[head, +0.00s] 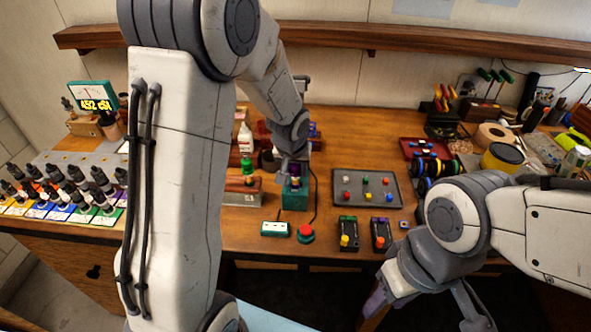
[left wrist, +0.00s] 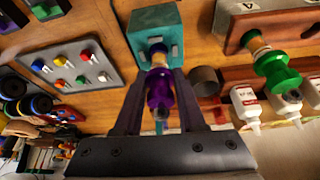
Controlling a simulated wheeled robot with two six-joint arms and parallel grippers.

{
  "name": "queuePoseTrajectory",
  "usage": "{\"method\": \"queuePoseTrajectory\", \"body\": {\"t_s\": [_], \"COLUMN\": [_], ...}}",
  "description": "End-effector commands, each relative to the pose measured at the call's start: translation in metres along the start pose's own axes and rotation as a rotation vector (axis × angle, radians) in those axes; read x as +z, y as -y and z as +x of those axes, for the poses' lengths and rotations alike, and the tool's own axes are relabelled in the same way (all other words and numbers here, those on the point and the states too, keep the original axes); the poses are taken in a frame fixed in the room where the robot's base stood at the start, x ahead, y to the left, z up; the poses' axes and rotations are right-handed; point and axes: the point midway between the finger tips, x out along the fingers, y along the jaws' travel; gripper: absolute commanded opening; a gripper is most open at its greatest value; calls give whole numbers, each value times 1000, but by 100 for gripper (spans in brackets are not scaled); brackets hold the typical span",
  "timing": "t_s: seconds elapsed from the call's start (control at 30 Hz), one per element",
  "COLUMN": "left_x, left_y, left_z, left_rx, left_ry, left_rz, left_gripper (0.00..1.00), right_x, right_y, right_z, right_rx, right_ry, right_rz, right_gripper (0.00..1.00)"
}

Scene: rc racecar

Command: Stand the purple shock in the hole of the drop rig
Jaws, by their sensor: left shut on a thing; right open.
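The drop rig is a teal block (head: 294,197) on the bench; its top face with a dark hole shows in the left wrist view (left wrist: 152,24). My left gripper (head: 293,172) is shut on the purple shock (left wrist: 159,90), directly over the block. In the left wrist view the shock's pale far end is at the block's hole; I cannot tell how deep it sits. In the head view my gripper mostly hides the shock. My right gripper (head: 424,310) is open and empty, in front of the bench's right part.
A grey tray with coloured knobs (head: 348,202) lies right of the rig. A red button (head: 306,233) and a small teal box (head: 274,229) stand in front. A green shock (left wrist: 275,68) stands in a wooden rack beside the rig.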

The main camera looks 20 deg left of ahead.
Motion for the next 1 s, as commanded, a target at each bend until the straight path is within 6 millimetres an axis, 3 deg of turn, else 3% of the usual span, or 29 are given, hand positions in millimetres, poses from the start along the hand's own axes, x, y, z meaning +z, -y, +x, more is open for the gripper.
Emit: {"method": "queuePoseTrajectory", "body": {"t_s": [0.23,0.27,0.3,0.33,0.73,1.0], "left_x": [0,0,0,0,-1,-1], "left_y": [0,0,0,0,0,-1], "left_z": [0,0,0,0,-6,-56], "left_rx": [0,0,0,0,0,2], "left_ry": [-1,-1,-1,-1,-3,-7], "left_rz": [0,0,0,0,-1,0], "left_gripper": [0,51,66,74,74,74], "right_x": [0,0,0,0,0,0], "right_y": [0,0,0,0,0,0], "right_z": [0,0,0,0,0,1], "right_rx": [0,0,0,0,0,0], "right_ry": [0,0,0,0,0,0], "right_rz": [0,0,0,0,0,0], "right_gripper": [50,50,50,50,50,50]}}
